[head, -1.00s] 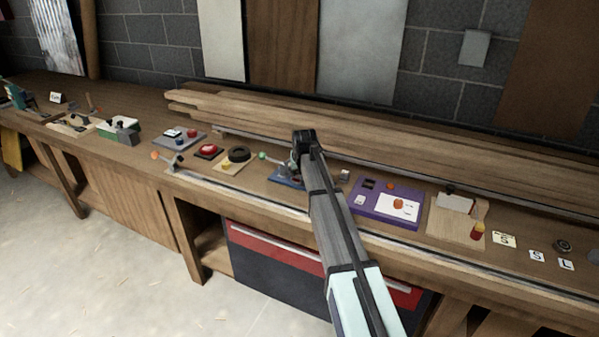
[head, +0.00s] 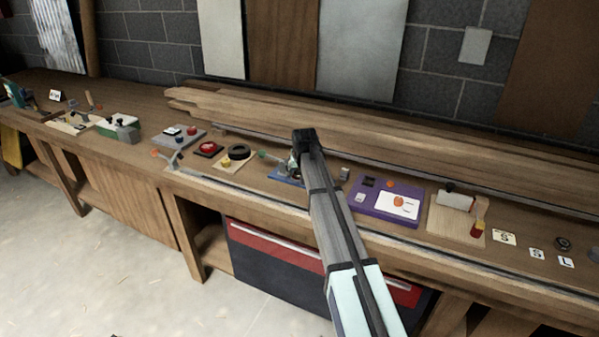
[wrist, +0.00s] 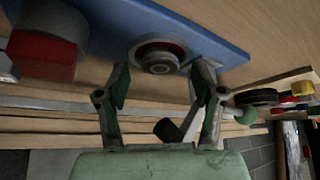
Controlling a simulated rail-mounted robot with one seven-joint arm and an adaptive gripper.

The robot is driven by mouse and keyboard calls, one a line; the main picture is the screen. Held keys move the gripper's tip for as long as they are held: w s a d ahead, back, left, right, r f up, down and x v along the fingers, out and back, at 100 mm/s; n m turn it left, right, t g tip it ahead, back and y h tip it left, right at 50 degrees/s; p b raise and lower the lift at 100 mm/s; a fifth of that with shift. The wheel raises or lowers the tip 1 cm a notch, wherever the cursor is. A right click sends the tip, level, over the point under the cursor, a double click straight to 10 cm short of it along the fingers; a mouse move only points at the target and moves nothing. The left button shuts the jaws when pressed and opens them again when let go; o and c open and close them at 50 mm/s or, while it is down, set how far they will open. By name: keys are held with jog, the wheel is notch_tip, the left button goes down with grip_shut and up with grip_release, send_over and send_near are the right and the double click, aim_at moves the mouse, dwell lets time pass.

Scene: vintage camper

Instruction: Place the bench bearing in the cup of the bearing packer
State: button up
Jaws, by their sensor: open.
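The bearing packer (head: 284,175) is a blue-based fixture on the bench, partly hidden behind my arm in the head view. In the wrist view its blue base (wrist: 205,38) carries a round dark cup with a red inner edge (wrist: 138,50). A small metal ring with a central hole, which looks like the bench bearing (wrist: 160,64), sits at the cup; how deep it is seated I cannot tell. My gripper (wrist: 161,84) is open and empty, its fingers apart on either side in front of the ring. The fingertips are hidden in the head view.
A lever with a green knob (wrist: 248,114) is close to one finger. A red and grey block (wrist: 45,45) stands on the blue base. Stacked planks (head: 420,155) lie behind.

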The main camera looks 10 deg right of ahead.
jog(key=b+v, duration=0.2)
jog(key=v, duration=1)
jog(key=shift+r, duration=0.35)
